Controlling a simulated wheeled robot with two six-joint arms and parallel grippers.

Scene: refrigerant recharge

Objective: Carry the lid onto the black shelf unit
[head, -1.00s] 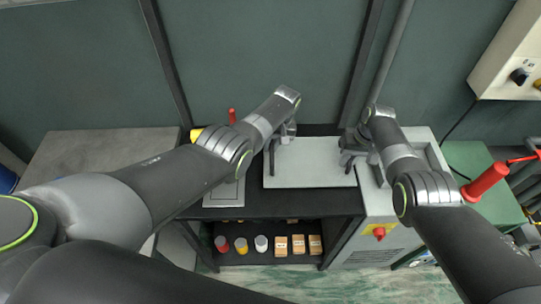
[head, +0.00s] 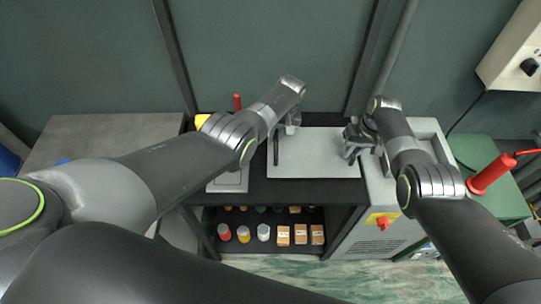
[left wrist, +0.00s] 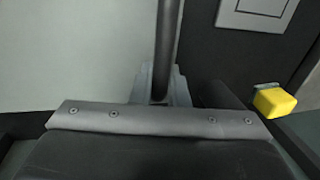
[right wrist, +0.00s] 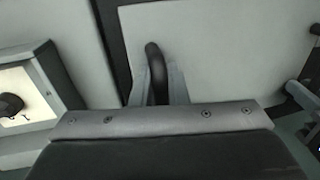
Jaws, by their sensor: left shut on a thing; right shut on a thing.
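The lid (head: 318,157) is a flat light grey panel with a dark bar handle at each side. In the head view it lies flat over the right part of the black shelf unit (head: 290,196), its right edge close to the pale machine. I cannot tell whether it touches the top. My left gripper (head: 280,135) is shut on the left handle (left wrist: 167,45). My right gripper (head: 354,150) is shut on the right handle (right wrist: 155,70). My arms hide parts of the lid's back corners.
The pale machine (head: 372,236) with a red knob (head: 383,223) stands right of the shelf unit. Left of the lid are a small grey plate (head: 229,183) and a yellow item (head: 202,121). Cans and boxes (head: 283,236) stand on the lower shelf. A red cylinder (head: 490,176) is farther right.

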